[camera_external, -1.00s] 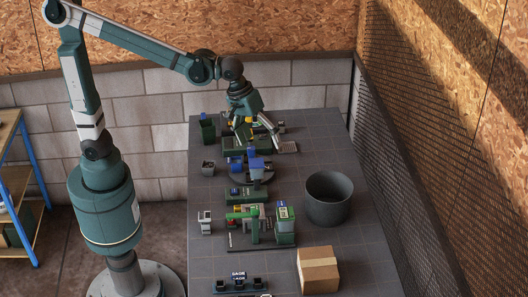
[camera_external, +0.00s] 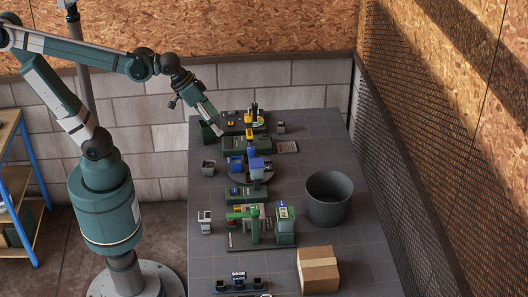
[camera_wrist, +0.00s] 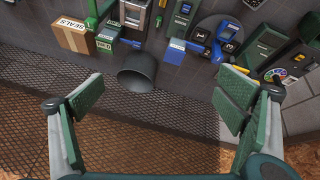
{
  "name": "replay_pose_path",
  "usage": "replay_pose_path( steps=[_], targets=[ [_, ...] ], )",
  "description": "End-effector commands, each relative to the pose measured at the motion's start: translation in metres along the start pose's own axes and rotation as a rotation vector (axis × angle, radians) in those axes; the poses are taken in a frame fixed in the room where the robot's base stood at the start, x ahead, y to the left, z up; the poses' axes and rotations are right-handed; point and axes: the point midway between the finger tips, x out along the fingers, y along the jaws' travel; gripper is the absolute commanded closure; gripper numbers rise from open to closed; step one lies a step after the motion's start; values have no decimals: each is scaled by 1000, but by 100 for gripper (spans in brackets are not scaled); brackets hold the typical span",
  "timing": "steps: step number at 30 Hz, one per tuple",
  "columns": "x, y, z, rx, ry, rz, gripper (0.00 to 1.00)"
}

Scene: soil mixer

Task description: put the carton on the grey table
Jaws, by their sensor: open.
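The carton (camera_external: 318,268) is a brown box with pale tape, resting upright on the near right part of the grey table (camera_external: 352,240). It also shows at the upper left in the wrist view, marked SEALS (camera_wrist: 72,37). My gripper (camera_external: 197,116) is at the far left edge of the table, well away from the carton. In the wrist view my gripper (camera_wrist: 160,95) has its two fingers wide apart with nothing between them. The carton's underside is hidden.
A dark round bin (camera_external: 328,198) stands behind the carton. Several small green and blue machines run along the table's middle and left. A mesh fence (camera_external: 405,170) borders the right side. Some bare tabletop lies between the bin and the carton.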

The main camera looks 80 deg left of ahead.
Motion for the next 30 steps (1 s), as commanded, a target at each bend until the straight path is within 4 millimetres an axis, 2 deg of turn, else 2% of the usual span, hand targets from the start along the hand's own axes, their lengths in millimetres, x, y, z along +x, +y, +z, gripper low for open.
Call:
replay_pose_path(
  steps=[6,15,20,30],
  targets=[
    [-8,-29,30,114,45,-15,6],
    [-12,-56,61,243,89,-36,6],
    [-12,-61,68,271,97,-42,6],
    [-12,-62,68,276,99,-43,6]
  ],
)
